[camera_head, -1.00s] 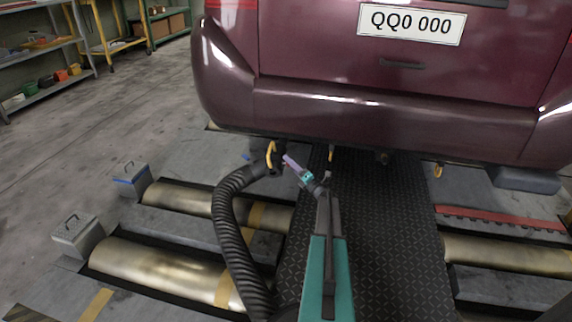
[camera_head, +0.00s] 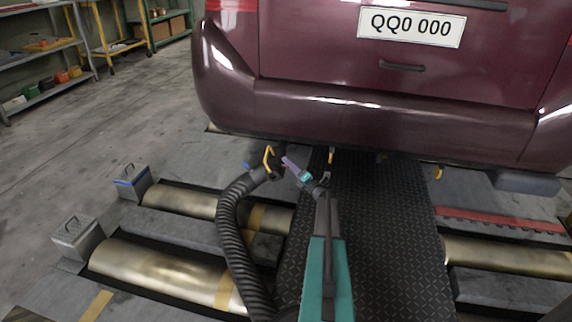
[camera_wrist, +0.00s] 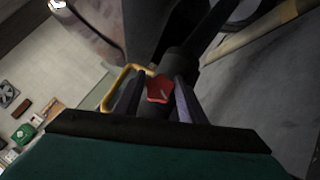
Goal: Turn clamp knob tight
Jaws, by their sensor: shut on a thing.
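The red clamp knob (camera_wrist: 159,88) shows in the wrist view between the two fingers of my gripper (camera_wrist: 160,97), which is shut on it. A yellow handle (camera_wrist: 121,82) is just left of the knob, beside the left finger. In the head view my gripper (camera_head: 286,161) reaches up to the end of the black ribbed hose (camera_head: 233,215), under the car's rear bumper. The yellow handle also shows there (camera_head: 268,160). The knob is hidden in the head view, and I cannot tell how tight it is.
The dark red car (camera_head: 350,110) hangs close over my gripper. Metal rollers (camera_head: 160,268) lie in the floor to the left, with grey handled blocks (camera_head: 78,238) beside them. The dark tread plate (camera_head: 375,240) right of my arm is clear.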

